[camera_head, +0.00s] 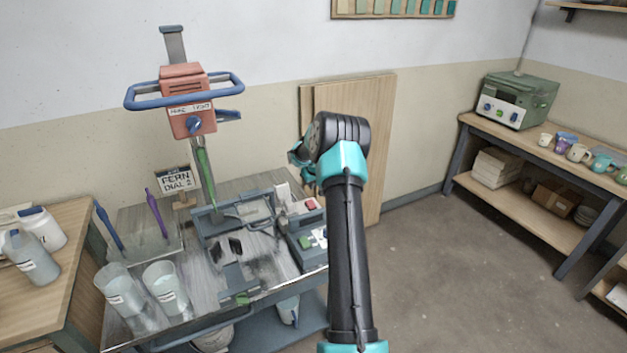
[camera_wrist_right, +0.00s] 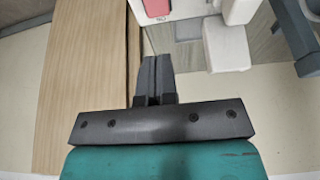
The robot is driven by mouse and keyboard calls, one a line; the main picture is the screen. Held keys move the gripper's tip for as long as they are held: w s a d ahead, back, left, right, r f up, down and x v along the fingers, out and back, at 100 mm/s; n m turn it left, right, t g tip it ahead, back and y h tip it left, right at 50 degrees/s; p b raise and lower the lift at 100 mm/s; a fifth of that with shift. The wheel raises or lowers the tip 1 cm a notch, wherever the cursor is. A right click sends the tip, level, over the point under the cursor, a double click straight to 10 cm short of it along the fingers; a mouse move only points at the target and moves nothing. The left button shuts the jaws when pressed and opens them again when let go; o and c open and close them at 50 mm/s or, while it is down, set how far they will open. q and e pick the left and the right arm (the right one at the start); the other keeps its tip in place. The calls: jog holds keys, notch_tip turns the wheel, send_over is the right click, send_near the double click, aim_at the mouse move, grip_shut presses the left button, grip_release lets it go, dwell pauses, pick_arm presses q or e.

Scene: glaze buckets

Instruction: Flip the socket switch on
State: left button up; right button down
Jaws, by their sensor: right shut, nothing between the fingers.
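A pale socket block with a red rocker switch (camera_head: 310,204) stands at the right back corner of the work table. In the right wrist view the red switch (camera_wrist_right: 157,9) is cut off by the top edge, with a white plug-like block (camera_wrist_right: 226,45) beside it. Whether the rocker is on or off cannot be told. My right gripper (camera_wrist_right: 153,62) is shut and empty, its fingertips apart from the switch in the picture. In the head view my right gripper (camera_head: 302,160) is mostly hidden by its own wrist, above and behind the switch. My left gripper is not in view.
A red mixer (camera_head: 188,100) with a blue handle stands over the table's back. Clear cups (camera_head: 165,288), a grey clamp frame (camera_head: 215,224) and a control box (camera_head: 306,243) crowd the table. Wooden boards (camera_head: 370,130) lean on the wall. Floor at right is clear.

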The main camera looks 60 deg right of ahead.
aim_at(310, 202)
jog(key=x, duration=0.8)
jog(key=shift+s+a+f, duration=0.15)
jog(key=shift+s+f, duration=0.1)
jog(key=shift+f, duration=0.05)
